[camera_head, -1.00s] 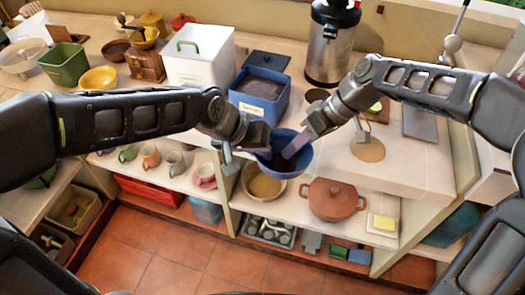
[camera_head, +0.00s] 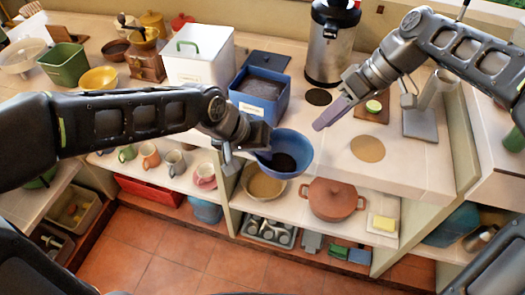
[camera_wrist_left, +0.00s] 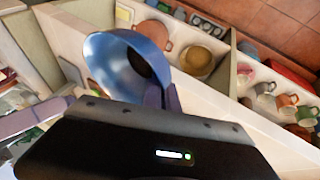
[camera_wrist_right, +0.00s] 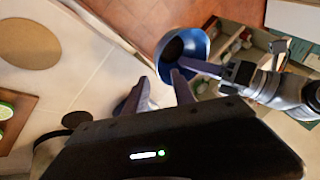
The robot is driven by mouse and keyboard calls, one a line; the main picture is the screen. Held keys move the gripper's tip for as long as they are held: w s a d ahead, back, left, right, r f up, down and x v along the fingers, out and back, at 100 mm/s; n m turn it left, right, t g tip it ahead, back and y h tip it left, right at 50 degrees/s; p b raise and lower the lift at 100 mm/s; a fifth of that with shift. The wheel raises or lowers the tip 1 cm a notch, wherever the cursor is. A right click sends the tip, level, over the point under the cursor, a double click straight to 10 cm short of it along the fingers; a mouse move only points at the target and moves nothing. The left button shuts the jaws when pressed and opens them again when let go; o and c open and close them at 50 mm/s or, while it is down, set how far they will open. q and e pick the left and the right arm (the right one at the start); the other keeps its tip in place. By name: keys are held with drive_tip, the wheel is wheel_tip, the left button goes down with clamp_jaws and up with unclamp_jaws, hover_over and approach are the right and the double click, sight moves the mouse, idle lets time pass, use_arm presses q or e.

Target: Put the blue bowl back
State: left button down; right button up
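The blue bowl (camera_head: 289,155) is held in the air in front of the counter edge, with something dark in its bottom. My left gripper (camera_head: 262,155) is shut on its left rim; the left wrist view shows the bowl (camera_wrist_left: 108,62) tilted beyond the fingers (camera_wrist_left: 162,98). My right gripper (camera_head: 322,122) is apart from the bowl, to its upper right over the counter. In the right wrist view its purple fingers (camera_wrist_right: 160,92) are spread with nothing between them, and the bowl (camera_wrist_right: 190,45) shows beyond them.
A blue bin (camera_head: 262,88) with dark contents stands on the counter. A tan bowl (camera_head: 265,184) and a terracotta pot (camera_head: 334,198) sit on the shelf below. A steel dispenser (camera_head: 331,45) stands behind. A round tan mat (camera_head: 367,149) lies bare on the counter.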

drive_tip(key=shift+d+r, duration=0.3)
drive_tip(key=shift+r, duration=0.1)
